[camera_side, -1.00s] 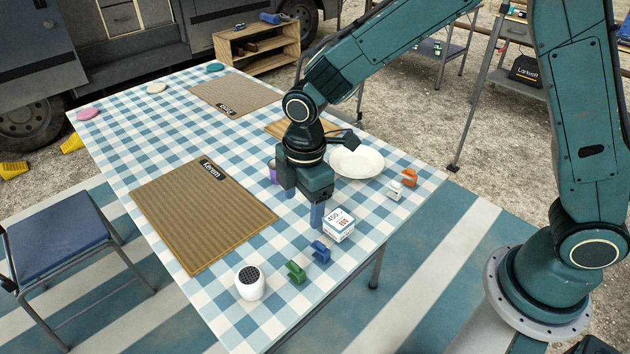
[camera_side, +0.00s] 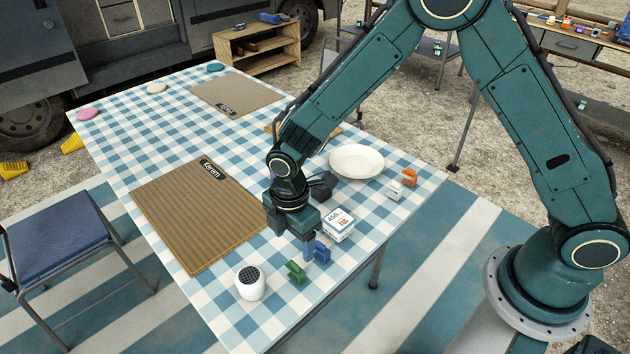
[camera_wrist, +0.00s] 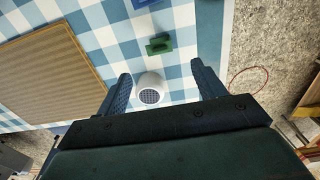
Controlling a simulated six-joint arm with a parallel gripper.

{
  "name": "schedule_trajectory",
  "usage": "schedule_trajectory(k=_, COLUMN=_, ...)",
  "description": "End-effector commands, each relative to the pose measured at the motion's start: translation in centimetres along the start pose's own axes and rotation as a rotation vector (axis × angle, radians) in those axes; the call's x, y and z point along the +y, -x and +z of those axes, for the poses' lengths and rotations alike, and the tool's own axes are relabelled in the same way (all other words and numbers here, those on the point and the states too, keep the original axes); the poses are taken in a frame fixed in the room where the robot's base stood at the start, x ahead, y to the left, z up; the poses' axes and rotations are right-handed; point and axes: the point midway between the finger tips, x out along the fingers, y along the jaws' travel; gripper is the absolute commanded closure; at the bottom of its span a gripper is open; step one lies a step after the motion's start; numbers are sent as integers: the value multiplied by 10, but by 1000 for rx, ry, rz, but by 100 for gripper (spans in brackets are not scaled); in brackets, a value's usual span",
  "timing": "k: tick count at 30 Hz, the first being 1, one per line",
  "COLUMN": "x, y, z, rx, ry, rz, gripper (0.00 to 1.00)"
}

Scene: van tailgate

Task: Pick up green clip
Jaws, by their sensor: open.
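The green clip (camera_side: 296,272) stands on the checked tablecloth between a white round speaker (camera_side: 250,283) and a blue clip (camera_side: 321,252). In the wrist view the green clip (camera_wrist: 159,44) lies ahead of the fingertips, between them from left to right. My gripper (camera_side: 293,245) is open and empty, above the table just behind the green and blue clips. In the wrist view my gripper (camera_wrist: 160,75) shows its two blue fingers wide apart. The speaker also shows in the wrist view (camera_wrist: 151,90), between the fingers, and the blue clip (camera_wrist: 145,3) is at the top edge.
A white box (camera_side: 338,225) marked 450 stands close to the blue clip. A white clip (camera_side: 394,191), an orange clip (camera_side: 409,177) and a white plate (camera_side: 357,161) are farther right. A brown mat (camera_side: 195,218) lies left of my gripper.

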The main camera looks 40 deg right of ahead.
Motion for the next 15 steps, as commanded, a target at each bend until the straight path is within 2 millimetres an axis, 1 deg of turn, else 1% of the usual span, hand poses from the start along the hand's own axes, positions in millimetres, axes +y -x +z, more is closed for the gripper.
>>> schedule_trajectory(k=1, x=-1, y=-8, z=0, rx=-2, ry=0, rz=-4, gripper=31)
schedule_trajectory(k=3, x=-1, y=-18, z=1, rx=-2, ry=0, rz=-4, gripper=31)
schedule_trajectory(k=6, x=0, y=-30, z=0, rx=-1, ry=0, rz=-3, gripper=31)
schedule_trajectory(k=10, x=0, y=-40, z=0, rx=-1, ry=0, rz=-1, gripper=31)
schedule_trajectory(k=15, x=0, y=-43, z=0, rx=0, ry=0, rz=0, gripper=31)
